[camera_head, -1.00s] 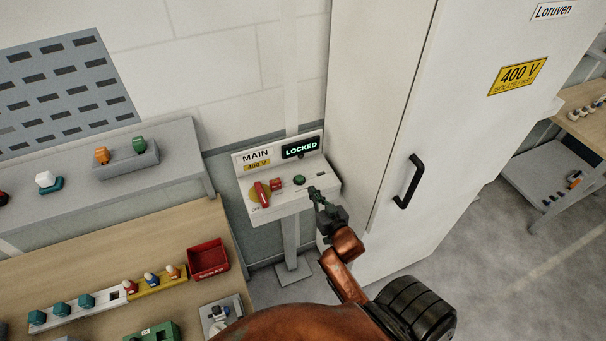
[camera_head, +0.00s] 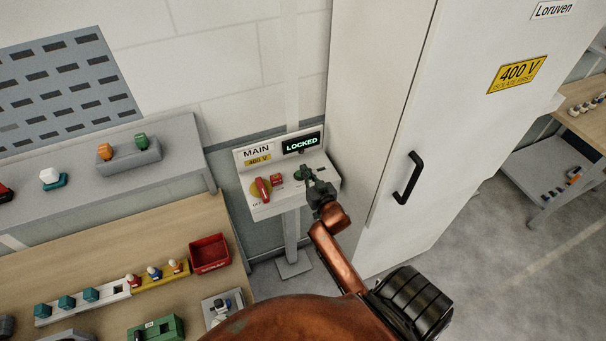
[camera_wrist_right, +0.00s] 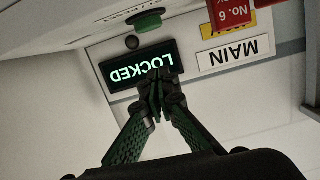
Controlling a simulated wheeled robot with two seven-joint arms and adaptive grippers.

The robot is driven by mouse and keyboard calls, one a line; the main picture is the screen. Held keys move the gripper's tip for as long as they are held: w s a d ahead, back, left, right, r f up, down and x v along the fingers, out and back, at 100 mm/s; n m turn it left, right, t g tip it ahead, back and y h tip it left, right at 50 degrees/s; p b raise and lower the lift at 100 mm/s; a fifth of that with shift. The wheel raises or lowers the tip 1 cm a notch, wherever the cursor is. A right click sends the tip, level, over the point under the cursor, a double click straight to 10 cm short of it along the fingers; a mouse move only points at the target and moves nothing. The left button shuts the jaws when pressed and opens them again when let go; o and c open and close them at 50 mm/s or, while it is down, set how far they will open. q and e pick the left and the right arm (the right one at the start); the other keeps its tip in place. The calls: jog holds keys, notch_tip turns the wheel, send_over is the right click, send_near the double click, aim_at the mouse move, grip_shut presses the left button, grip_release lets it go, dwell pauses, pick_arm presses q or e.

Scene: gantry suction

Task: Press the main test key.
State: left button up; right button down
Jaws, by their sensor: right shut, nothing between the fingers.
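The main box (camera_head: 290,199) stands on a post, with a MAIN label and a lit display (camera_head: 301,144) reading LOCKED. A round green button (camera_head: 299,176), seemingly the test key, is on its sloped top, partly covered by my right gripper (camera_head: 306,171). The right gripper is shut and empty, its fingertips close to the button; contact cannot be told from the head view. In the right wrist view the green button (camera_wrist_right: 148,20) shows above the fingertips (camera_wrist_right: 155,80), with a visible gap in the picture. My left gripper is not in view.
A tall white cabinet (camera_head: 378,130) with a black handle stands close on the right. A workbench (camera_head: 110,245) with a red bin (camera_head: 209,254) is on the left.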

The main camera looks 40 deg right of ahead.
aim_at(303, 181)
jog(key=shift+x, duration=0.9)
notch_tip(303, 181, down, 3)
jog(key=shift+r, duration=0.1)
jog(key=shift+a+f, duration=0.1)
jog(key=shift+f, duration=0.5)
